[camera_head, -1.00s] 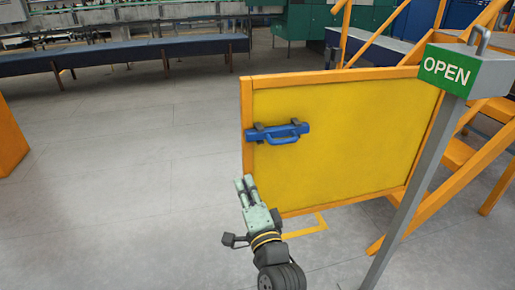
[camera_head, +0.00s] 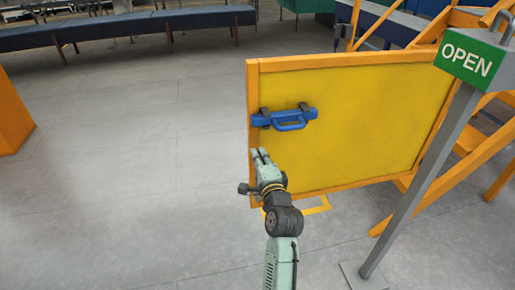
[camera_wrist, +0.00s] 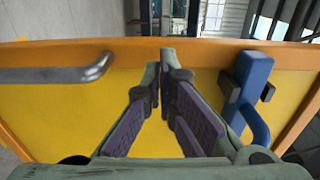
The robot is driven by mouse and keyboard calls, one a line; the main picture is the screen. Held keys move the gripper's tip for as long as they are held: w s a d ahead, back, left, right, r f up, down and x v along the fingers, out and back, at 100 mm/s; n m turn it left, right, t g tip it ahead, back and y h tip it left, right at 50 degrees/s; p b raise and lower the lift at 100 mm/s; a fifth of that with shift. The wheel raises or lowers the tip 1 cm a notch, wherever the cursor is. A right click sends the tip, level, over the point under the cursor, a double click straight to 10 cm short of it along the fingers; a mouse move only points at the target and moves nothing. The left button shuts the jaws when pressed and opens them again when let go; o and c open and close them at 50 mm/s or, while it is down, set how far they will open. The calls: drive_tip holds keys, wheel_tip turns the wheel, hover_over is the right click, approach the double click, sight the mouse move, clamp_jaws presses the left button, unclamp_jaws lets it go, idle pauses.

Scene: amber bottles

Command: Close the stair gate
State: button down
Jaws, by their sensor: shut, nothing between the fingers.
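The stair gate (camera_head: 360,140) is a yellow panel in an orange frame, standing swung out from the orange stairs. A blue handle (camera_head: 285,118) is fixed near its left edge; it also shows at the right of the wrist view (camera_wrist: 252,100). The green sign (camera_head: 468,59) on the grey post reads OPEN. My gripper (camera_head: 258,153) is shut and empty, just below and left of the handle in the head view. In the wrist view its fingertips (camera_wrist: 166,58) lie over the gate panel, beside the handle and not around it. Contact with the panel cannot be told.
The grey post (camera_head: 425,180) stands right of the gate, with orange stairs (camera_head: 470,150) behind it. A grey bar (camera_wrist: 60,74) shows on the gate in the wrist view. The floor left of the gate is clear, and an orange block (camera_head: 12,115) stands at far left.

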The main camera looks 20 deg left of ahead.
drive_tip(key=shift+x, duration=1.15)
